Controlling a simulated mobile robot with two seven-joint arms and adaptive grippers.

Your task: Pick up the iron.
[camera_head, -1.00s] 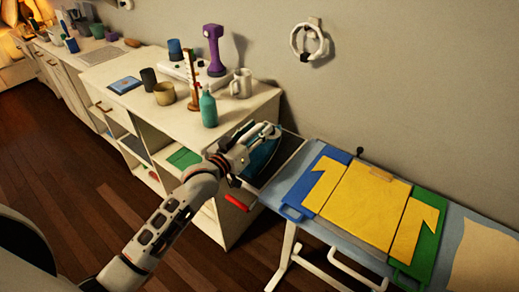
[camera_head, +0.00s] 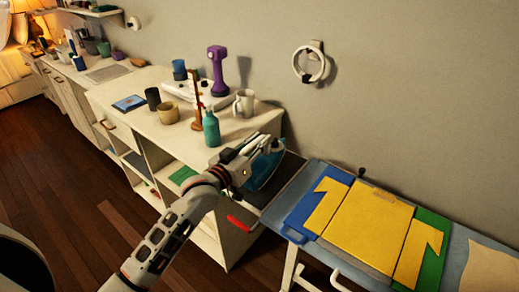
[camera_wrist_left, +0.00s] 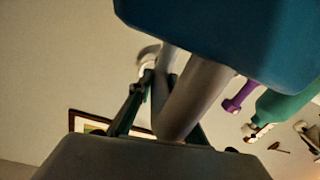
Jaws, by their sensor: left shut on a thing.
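The iron (camera_head: 264,172), with a blue body and a light grey handle, is by the left end of the ironing board (camera_head: 462,250), next to the white cabinet. My left gripper (camera_head: 262,148) is shut on its handle from above. In the left wrist view the blue body (camera_wrist_left: 230,35) fills the upper right, and the grey handle (camera_wrist_left: 195,95) runs between the fingers (camera_wrist_left: 162,110). Arm and gripper hide part of the iron in the head view. I cannot tell whether its underside touches the rest below. My right gripper is not in view.
A yellow, blue and green folding board (camera_head: 368,230) lies on the ironing board. A red handle (camera_head: 239,224) sticks out below the iron.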

